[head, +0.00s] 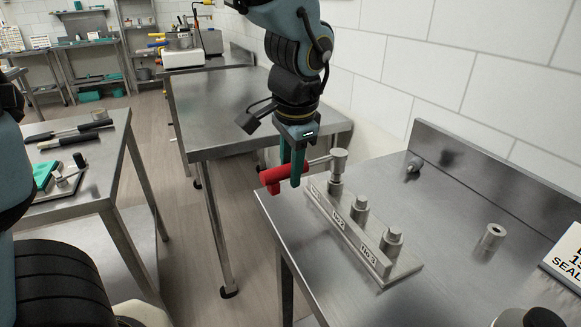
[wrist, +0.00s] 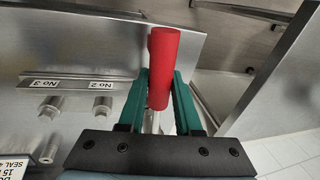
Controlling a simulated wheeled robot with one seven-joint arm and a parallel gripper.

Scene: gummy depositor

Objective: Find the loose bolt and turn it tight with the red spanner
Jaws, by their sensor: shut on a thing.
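My gripper (head: 292,180) is shut on the red handle of the spanner (head: 272,178), beside the left edge of the right steel table. The spanner's grey shaft reaches right to a round head above the No 1 bolt (head: 336,186). I cannot tell whether the head is seated on that bolt. The No 2 bolt (head: 359,211) and No 3 bolt (head: 391,242) stand upright in the labelled steel rack (head: 345,232). In the wrist view the red handle (wrist: 163,65) is between my teal fingers (wrist: 160,100); the No 2 and No 3 bolts show left, No 1 is hidden.
The middle table (head: 225,115) is largely clear. Black-handled tools (head: 70,134) lie on the left table.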

